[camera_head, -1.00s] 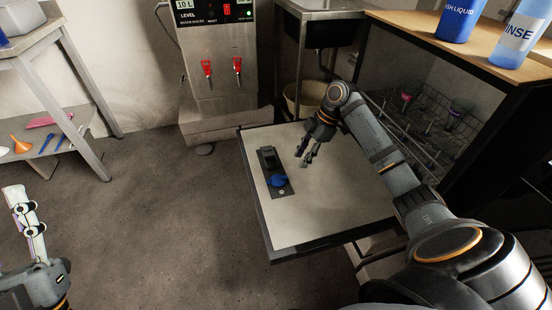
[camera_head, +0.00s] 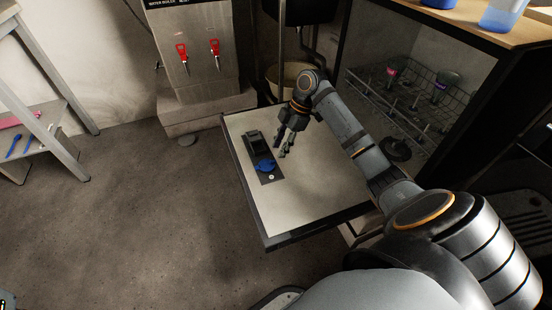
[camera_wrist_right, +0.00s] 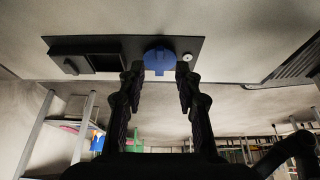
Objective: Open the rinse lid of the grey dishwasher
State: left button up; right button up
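The dishwasher's open door (camera_head: 310,190) lies flat, pale inner side up. A dark dispenser panel (camera_head: 272,178) is set in it, with an open, empty-looking compartment (camera_head: 258,144) and a round blue rinse lid (camera_head: 265,166). The lid appears closed, flush on the panel. My right gripper (camera_head: 285,153) is open and empty above the door, just right of the panel and apart from the lid. In the right wrist view the blue lid (camera_wrist_right: 159,60) sits ahead, between the two spread fingertips (camera_wrist_right: 160,80). My left gripper is not in view.
The dishwasher's rack (camera_head: 415,100) with several items stands inside at right. Bottles (camera_head: 503,14) stand on the wooden top (camera_head: 470,28). A steel water boiler (camera_head: 195,50) with red taps is behind. A shelf (camera_head: 30,130) stands at left. The floor left of the door is clear.

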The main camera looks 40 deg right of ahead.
aim_at(273, 161)
jog(key=b+x, duration=0.1)
jog(key=x, duration=0.3)
jog(key=shift+a+f, duration=0.1)
jog(key=shift+f, duration=0.15)
grip_shut()
